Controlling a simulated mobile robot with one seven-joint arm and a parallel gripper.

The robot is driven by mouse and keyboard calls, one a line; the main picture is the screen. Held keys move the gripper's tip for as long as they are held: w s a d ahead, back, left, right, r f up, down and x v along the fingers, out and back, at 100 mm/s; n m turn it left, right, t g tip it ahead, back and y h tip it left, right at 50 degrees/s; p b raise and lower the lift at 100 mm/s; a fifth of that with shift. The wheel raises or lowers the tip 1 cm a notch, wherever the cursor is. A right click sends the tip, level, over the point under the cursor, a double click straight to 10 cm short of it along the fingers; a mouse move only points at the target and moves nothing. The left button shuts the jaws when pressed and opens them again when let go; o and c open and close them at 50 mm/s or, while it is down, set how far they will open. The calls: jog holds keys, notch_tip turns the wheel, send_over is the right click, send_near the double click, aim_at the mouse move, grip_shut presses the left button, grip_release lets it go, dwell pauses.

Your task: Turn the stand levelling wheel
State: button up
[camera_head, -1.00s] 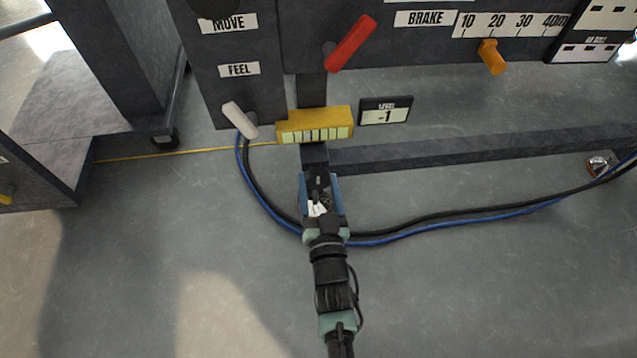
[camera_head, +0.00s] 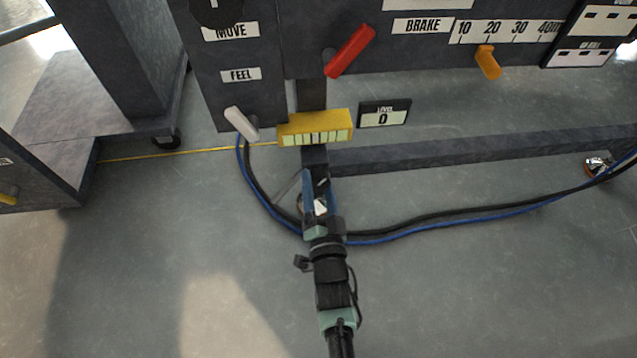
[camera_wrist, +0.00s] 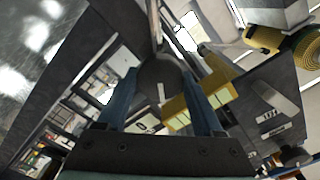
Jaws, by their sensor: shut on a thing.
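The stand levelling wheel shows as a dark rounded disc (camera_wrist: 160,75) between the two blue fingers in the wrist view. My gripper (camera_head: 321,182) is shut on it, low at the front end of the stand's foot; it also shows in the wrist view (camera_wrist: 163,90). In the head view the fingers and the arm mostly hide the wheel. The yellow spirit level (camera_head: 315,128) sits just beyond the gripper. The level display (camera_head: 384,113) beside it reads 0.
A black and a blue cable (camera_head: 440,222) run across the floor under my wrist. A white lever (camera_head: 241,123), red lever (camera_head: 350,50) and orange lever (camera_head: 488,62) stick out from the stand. A dark foot beam (camera_head: 470,150) extends right. The front floor is clear.

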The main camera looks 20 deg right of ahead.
jog(key=shift+m, duration=1.5)
jog(key=o, duration=1.4)
jog(key=shift+c, duration=0.2)
jog(key=p+v, duration=0.5)
jog(key=v, duration=0.8)
jog(key=shift+p, duration=0.4)
